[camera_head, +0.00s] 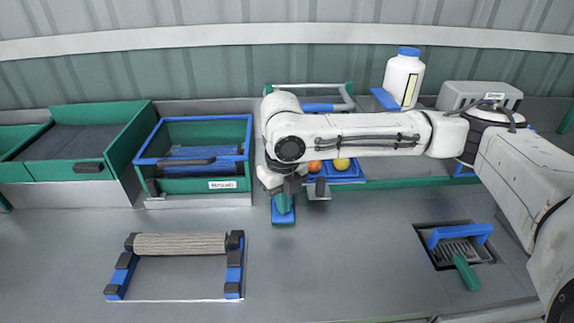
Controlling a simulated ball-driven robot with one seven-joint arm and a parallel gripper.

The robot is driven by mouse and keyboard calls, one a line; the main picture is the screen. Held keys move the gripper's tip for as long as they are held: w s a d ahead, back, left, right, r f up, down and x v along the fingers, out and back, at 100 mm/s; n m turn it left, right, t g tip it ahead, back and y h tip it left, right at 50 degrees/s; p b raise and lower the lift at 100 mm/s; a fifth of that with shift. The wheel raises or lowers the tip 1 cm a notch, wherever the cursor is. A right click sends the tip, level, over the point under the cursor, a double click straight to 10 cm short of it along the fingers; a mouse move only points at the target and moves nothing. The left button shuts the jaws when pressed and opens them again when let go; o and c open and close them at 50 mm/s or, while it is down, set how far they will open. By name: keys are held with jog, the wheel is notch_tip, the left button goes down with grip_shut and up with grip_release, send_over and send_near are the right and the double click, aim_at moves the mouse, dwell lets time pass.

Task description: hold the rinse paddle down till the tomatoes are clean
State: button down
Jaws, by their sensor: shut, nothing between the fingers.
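A small green and blue paddle (283,216) sticks out at the front of the rinse station, in the middle of the bench. My gripper (285,190) is directly over it, pointing down, shut with nothing held. The fingertips overlap the paddle in the picture; whether they press on it I cannot tell. Behind my arm, an orange-red tomato (314,166) and a yellow one (341,164) lie in a blue tray (347,179). My forearm hides much of the tray and rinse frame (345,91). Dirt on the tomatoes is too small to make out.
A green bin with blue rim (193,118) stands left of my gripper. A beige roller (180,243) lies at front left. A white bottle (405,78) and grey box (480,95) stand behind my arm. A recessed grate with green handle (466,272) is at right. Front centre is clear.

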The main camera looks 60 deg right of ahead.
dwell(0.4)
notch_tip(320, 180, up, 6)
jog(key=p, duration=0.5)
jog(key=shift+r, duration=0.1)
